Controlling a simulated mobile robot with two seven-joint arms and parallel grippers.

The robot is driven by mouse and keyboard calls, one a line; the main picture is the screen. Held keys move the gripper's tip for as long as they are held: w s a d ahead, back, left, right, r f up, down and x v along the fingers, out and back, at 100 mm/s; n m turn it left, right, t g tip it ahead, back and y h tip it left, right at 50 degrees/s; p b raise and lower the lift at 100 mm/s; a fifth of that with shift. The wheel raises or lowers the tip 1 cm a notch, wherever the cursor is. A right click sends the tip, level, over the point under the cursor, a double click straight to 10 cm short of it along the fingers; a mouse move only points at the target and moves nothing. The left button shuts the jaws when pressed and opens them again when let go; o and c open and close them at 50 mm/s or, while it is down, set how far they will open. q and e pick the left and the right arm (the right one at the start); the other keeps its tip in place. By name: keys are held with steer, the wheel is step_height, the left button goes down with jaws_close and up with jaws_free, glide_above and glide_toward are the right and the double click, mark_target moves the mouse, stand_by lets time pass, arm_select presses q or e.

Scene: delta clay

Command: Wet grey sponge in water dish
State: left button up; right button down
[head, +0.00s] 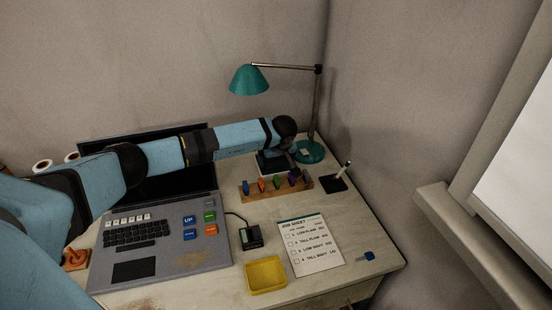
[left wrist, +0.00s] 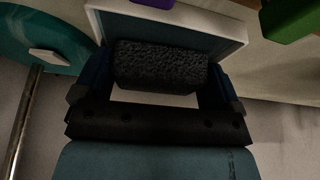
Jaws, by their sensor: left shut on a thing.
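My left gripper (left wrist: 158,82) is shut on the grey sponge (left wrist: 161,66), a dark, rough block between its two fingers in the left wrist view. The white water dish (left wrist: 228,28) lies behind the sponge there, its rim showing above and to the right. I cannot tell whether the sponge touches the dish or water. In the head view my left arm reaches to the back of the desk, and the gripper end (head: 293,149) is beside the lamp base. The sponge is not clear there, and the dish is mostly hidden. My right gripper is not in view.
A teal lamp (head: 250,80) stands close behind the gripper. A wooden rack (head: 264,193) with several coloured pieces is in front of it. A laptop (head: 160,250), yellow tray (head: 265,276), job sheet (head: 309,247) and black pen stand (head: 333,184) take up the desk.

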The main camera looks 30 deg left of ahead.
arm_select(q)
steer(key=shift+r+p, duration=1.95)
steer(key=shift+r, duration=1.45)
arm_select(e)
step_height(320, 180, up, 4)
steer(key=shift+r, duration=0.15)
arm_select(q)
steer(key=shift+f, duration=0.15)
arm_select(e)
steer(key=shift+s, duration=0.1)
